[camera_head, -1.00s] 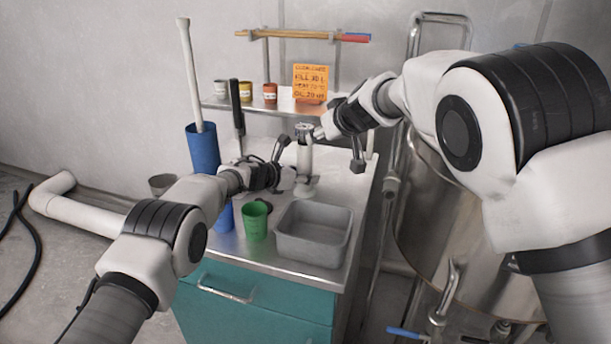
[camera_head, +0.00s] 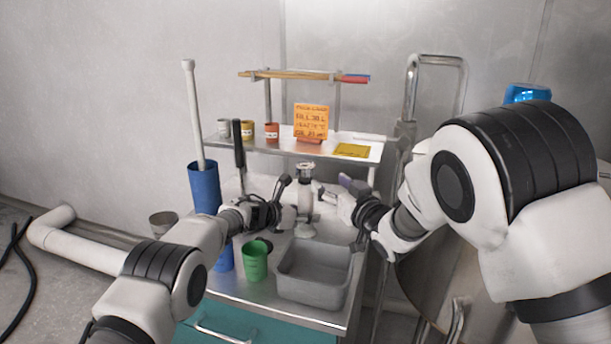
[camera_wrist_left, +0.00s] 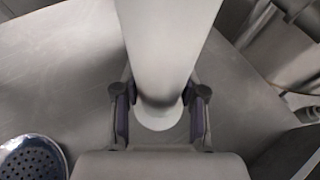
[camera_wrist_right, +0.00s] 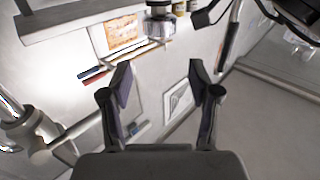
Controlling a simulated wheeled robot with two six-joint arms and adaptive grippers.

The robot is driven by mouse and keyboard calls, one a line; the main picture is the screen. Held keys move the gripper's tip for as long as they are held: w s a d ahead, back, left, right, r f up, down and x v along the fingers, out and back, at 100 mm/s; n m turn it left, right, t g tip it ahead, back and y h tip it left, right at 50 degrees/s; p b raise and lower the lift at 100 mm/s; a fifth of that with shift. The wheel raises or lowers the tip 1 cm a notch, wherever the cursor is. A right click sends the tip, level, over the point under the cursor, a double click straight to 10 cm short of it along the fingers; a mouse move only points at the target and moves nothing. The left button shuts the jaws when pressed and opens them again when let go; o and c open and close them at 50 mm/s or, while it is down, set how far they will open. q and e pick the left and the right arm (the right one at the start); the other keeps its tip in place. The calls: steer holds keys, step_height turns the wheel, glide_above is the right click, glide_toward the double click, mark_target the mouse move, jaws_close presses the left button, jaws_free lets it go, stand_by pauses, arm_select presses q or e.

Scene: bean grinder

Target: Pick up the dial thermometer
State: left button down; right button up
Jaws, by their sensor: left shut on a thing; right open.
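I cannot make out the dial thermometer in any view. A pale upright grinder (camera_head: 305,196) with a metal top stands on the cart's steel top. My left gripper (camera_head: 287,205) is shut on its pale body, which also fills the middle of the left wrist view (camera_wrist_left: 168,45). My right gripper (camera_head: 345,192) is open and empty, just right of the grinder. In the right wrist view its fingers (camera_wrist_right: 160,82) are apart with nothing between them, and the grinder's metal top (camera_wrist_right: 160,24) shows beyond them.
A grey tray (camera_head: 312,292) and green cup (camera_head: 254,262) stand in front of the grinder. A tall blue container (camera_head: 204,188) is left. The shelf behind holds small pots (camera_head: 271,132), an orange sign (camera_head: 311,120) and a yellow sheet (camera_head: 351,150). A perforated metal disc (camera_wrist_left: 30,162) lies nearby.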

mark_target(310, 170)
steer(key=x, duration=1.1)
steer(key=shift+w+a+f, duration=0.15)
steer(key=shift+w+f, duration=0.15)
steer(key=shift+w, duration=0.05)
steer(key=c, duration=0.9)
